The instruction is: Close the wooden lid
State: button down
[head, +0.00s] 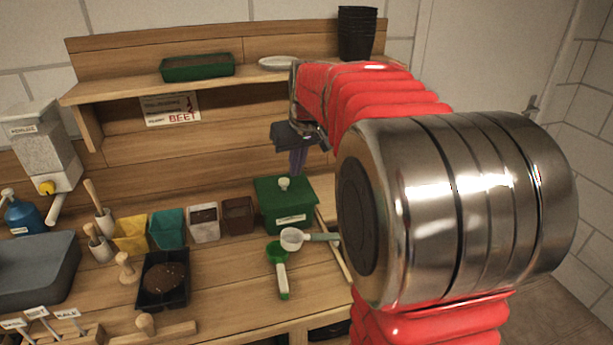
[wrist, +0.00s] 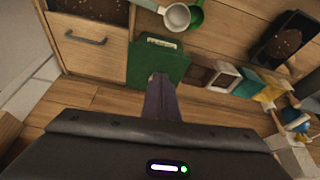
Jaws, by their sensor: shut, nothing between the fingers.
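In the wrist view a pale wooden lid (wrist: 92,58) with a dark grey bar handle (wrist: 85,38) shows at the upper left. It appears raised beside an opening with dark soil (wrist: 98,9). In the head view I cannot make out the lid; my arm covers that side of the bench. My gripper (head: 297,170) is shut and empty, above the green lidded box (head: 286,208). In the wrist view its purple fingers (wrist: 159,84) point toward this green box (wrist: 158,60), to the right of the lid and apart from it.
A white scoop (head: 292,239) and a green scoop (head: 278,262) lie in front of the green box. Several coloured pots, including a yellow one (head: 131,235), stand to its left. A shelf (head: 230,82) runs above, with a black pot stack (head: 357,33).

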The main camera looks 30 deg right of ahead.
jog(key=w+d+f, duration=0.2)
jog(key=d+f, duration=0.1)
jog(key=d, duration=0.4)
jog(key=w+d+f+m, duration=0.1)
jog(key=w+d+f, duration=0.2)
jog(key=d, duration=0.5)
jog(key=w+d+f, duration=0.2)
jog(key=d+f, duration=0.2)
jog(key=d, duration=0.3)
jog(key=shift+w+d+f+g, duration=0.15)
jog(key=shift+w+d+g, duration=0.05)
jog(key=shift+d+g, duration=0.1)
jog(key=shift+a, duration=0.1)
jog(key=x, duration=1)
jog(key=shift+s, duration=0.1)
jog(key=shift+s+a+f, duration=0.1)
jog(key=shift+s+a, duration=0.1)
jog(key=shift+s, duration=0.55)
jog(key=shift+s+a+f, duration=0.15)
jog(key=shift+s+a, duration=0.05)
jog(key=shift+s, duration=0.55)
jog(key=shift+s+a+f, duration=0.1)
jog(key=shift+s, duration=0.2)
jog(key=shift+a, duration=0.15)
